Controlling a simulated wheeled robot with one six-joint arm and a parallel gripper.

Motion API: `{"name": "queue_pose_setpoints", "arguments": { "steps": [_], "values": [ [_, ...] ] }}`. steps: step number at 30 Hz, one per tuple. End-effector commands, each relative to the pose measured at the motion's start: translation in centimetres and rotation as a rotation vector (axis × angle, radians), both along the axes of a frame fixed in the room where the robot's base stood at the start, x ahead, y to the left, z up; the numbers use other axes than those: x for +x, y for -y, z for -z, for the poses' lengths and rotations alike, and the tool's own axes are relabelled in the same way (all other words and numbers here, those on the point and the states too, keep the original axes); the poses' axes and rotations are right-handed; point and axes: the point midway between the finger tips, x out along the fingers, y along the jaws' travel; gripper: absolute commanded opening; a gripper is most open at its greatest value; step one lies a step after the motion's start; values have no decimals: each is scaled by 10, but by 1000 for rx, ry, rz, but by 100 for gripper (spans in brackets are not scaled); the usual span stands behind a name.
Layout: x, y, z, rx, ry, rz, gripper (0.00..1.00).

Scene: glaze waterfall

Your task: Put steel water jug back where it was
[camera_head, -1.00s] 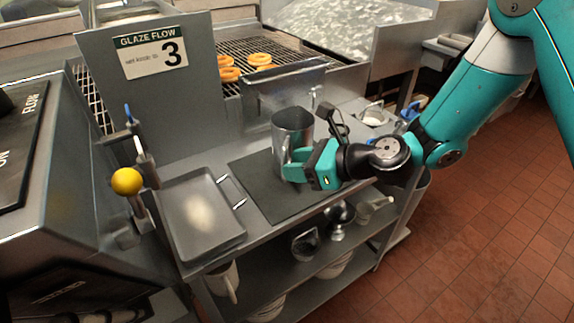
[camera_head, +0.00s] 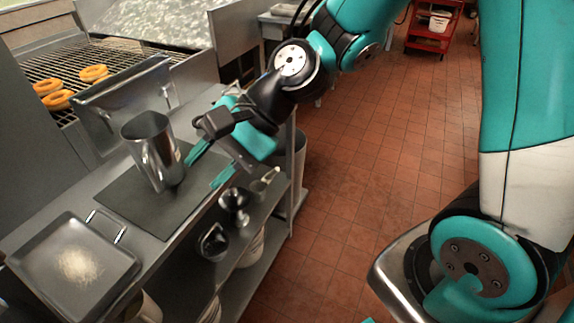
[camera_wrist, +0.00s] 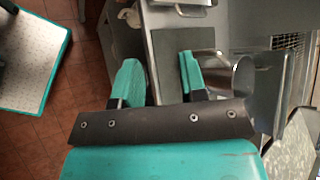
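The steel water jug (camera_head: 152,150) stands upright on a dark mat (camera_head: 125,207) on the steel counter. My gripper (camera_head: 200,175) is open, with its two fingers spread apart and nothing between them. It is just right of the jug, over the right edge of the mat. In the wrist view, my gripper (camera_wrist: 160,72) also shows an empty gap between the fingers, and the jug (camera_wrist: 236,72) lies beside the right finger, outside the gap. I cannot tell whether that finger touches the jug. The jug's handle is not clear.
A grey square tray (camera_head: 38,275) with pale crumbs lies left of the mat. A steel trough (camera_head: 125,92) and a rack with doughnuts (camera_head: 93,73) stand behind. A lower shelf (camera_head: 245,245) holds scoops and other items. The tiled floor (camera_head: 400,150) on the right is open.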

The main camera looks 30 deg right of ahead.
Motion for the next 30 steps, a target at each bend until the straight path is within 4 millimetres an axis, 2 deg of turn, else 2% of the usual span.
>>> {"name": "queue_pose_setpoints", "arguments": {
  "steps": [1, 3, 6, 9, 12, 16, 30],
  "values": [
    [-20, 3, -12, -89, 150, -170, 39],
    [-45, 15, -22, -211, 334, -416, 39],
    [-75, 35, -34, -347, 530, -719, 39],
    [-96, 53, -42, -433, 650, -944, 39],
    [-108, 64, -47, -476, 712, -1078, 39],
    [-114, 71, -49, -493, 735, -1142, 39],
    [-113, 70, -49, -491, 735, -1140, 39]
  ]
}}
